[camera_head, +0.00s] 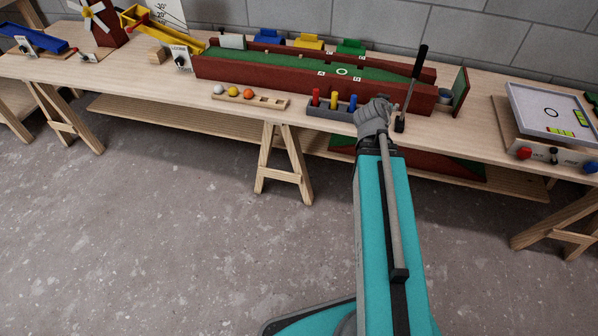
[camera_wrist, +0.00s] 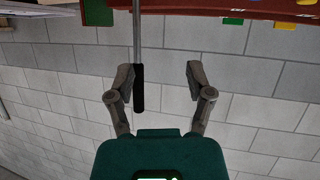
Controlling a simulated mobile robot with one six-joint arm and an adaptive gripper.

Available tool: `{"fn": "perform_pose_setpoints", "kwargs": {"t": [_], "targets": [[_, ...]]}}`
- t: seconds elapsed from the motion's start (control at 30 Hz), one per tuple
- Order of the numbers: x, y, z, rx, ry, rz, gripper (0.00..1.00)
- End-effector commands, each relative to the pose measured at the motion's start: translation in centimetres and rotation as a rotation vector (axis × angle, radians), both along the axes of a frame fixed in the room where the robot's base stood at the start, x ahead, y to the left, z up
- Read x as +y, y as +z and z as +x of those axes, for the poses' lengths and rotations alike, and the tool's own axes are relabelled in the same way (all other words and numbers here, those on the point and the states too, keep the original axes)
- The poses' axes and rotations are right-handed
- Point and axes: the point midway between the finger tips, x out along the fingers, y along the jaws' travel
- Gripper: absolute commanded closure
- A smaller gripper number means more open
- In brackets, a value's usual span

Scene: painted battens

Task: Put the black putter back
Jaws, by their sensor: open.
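The black putter (camera_head: 419,65) stands near upright at the front of the table, its dark grip at the top and a thin shaft below. A small black block (camera_head: 399,125) is at its foot; I cannot tell if this is its head or a stand. In the wrist view, the putter's black grip (camera_wrist: 139,92) shows between the fingers, close to the left one. My gripper (camera_wrist: 160,75) is open and empty. In the head view my gripper (camera_head: 375,108) is just left of the putter's shaft; the fingers are largely hidden by the wrist.
A long red trough with a green lane (camera_head: 290,66) runs behind. A grey rack (camera_head: 330,112) with red, yellow and blue pegs is left of my gripper. A wooden ball tray (camera_head: 272,102) lies farther left.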

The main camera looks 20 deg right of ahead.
Motion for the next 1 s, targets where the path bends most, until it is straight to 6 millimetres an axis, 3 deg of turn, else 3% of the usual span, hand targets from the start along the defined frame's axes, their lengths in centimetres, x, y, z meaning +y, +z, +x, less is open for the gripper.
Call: {"fn": "perform_pose_setpoints", "kwargs": {"t": [0.3,0.6,0.8,1.0], "targets": [[12.0,-7.0,-1.7,0.447,0.131,0.232,0.32],[24.8,-10.7,-6.3,0.879,0.446,0.433,0.32],[29.2,-11.0,-8.7,1.031,0.601,0.498,0.32],[30.0,-11.0,-9.2,1.062,0.634,0.512,0.32]]}}
